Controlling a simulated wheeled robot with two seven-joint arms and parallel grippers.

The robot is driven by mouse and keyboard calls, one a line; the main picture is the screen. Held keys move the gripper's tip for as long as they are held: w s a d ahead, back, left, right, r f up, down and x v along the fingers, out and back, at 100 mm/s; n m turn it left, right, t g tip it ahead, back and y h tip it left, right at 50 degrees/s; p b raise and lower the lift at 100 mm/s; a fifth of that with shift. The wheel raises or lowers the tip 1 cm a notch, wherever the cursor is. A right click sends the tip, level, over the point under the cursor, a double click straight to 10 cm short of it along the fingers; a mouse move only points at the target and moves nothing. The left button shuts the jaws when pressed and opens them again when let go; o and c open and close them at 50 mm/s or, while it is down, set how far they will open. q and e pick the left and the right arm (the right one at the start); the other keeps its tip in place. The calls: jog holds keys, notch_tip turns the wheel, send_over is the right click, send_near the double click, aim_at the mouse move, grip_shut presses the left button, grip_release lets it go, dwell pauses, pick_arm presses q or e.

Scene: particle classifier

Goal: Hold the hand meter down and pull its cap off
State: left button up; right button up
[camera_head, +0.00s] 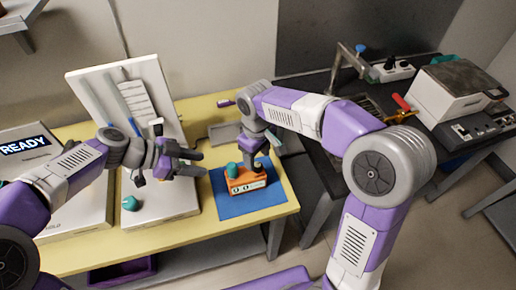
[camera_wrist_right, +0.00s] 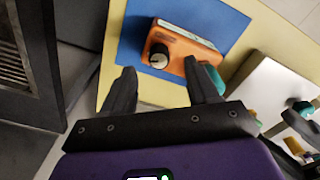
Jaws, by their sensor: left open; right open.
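The hand meter (camera_head: 246,181) is an orange box with a small display on its front, lying on a blue mat (camera_head: 222,204). A teal cap-like part (camera_head: 231,170) stands at its left end and a black knob at its right; the meter also shows in the right wrist view (camera_wrist_right: 196,46) with the black knob (camera_wrist_right: 159,56) and the teal part (camera_wrist_right: 213,76). My right gripper (camera_wrist_right: 158,80) is open, above the meter and apart from it, fingers pointing toward it. My left gripper (camera_head: 200,163) is open and empty, left of the meter, above the table.
The yellow table (camera_head: 170,228) carries a white board (camera_head: 125,95) and a white base with a loose teal piece (camera_head: 130,203). A panel reading READY (camera_head: 25,145) stands at the left. A grey tray (camera_head: 222,132) lies behind the meter. A dark bench with equipment stands at right.

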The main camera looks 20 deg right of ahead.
aim_at(258, 164)
jog(key=shift+d+f, duration=0.1)
jog(key=shift+f, duration=2.2)
grip_shut()
